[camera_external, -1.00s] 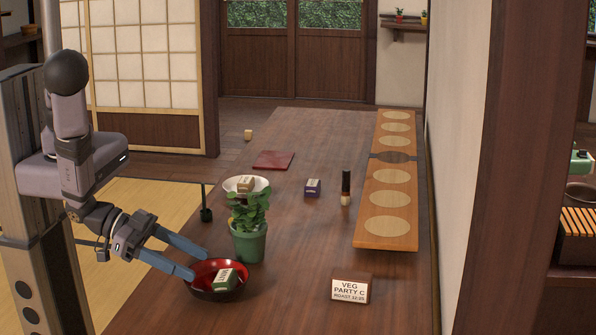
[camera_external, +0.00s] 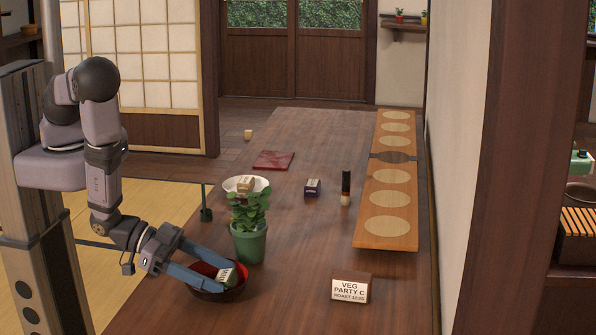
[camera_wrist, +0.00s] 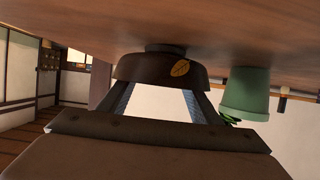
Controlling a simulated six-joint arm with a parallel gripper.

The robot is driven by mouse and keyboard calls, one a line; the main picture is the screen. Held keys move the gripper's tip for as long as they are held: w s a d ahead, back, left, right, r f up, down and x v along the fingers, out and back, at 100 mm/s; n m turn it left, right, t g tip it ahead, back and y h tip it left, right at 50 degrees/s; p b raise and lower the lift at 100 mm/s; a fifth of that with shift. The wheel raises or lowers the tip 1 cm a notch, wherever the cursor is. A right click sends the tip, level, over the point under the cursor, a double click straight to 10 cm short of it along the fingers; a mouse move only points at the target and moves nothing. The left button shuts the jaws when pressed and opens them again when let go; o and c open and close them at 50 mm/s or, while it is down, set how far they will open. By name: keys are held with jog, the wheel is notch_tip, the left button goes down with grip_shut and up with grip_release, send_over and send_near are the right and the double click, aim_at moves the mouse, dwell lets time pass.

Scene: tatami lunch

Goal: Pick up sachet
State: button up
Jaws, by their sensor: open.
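A green packet with a white label, which looks like the sachet (camera_external: 227,274), sits tilted in a dark bowl with a red inside (camera_external: 203,268). My gripper (camera_external: 221,277) is open and reaches down into the bowl from the left, its blue fingers at either side of the packet. I cannot tell whether they touch it. In the wrist view the bowl's dark outside with a gold leaf mark (camera_wrist: 160,68) hides my fingertips and the packet.
A potted plant (camera_external: 249,240) stands close behind the bowl and also shows in the wrist view (camera_wrist: 246,92). The table's middle right is clear.

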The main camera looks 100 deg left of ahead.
aim_at(219, 276)
jog(key=shift+w+f, duration=0.25)
jog(key=shift+w, duration=0.2)
jog(key=c, duration=0.8)
jog(key=shift+c, duration=0.5)
jog(key=shift+r, duration=0.2)
notch_tip(219, 276, up, 10)
jog(key=shift+f, duration=0.2)
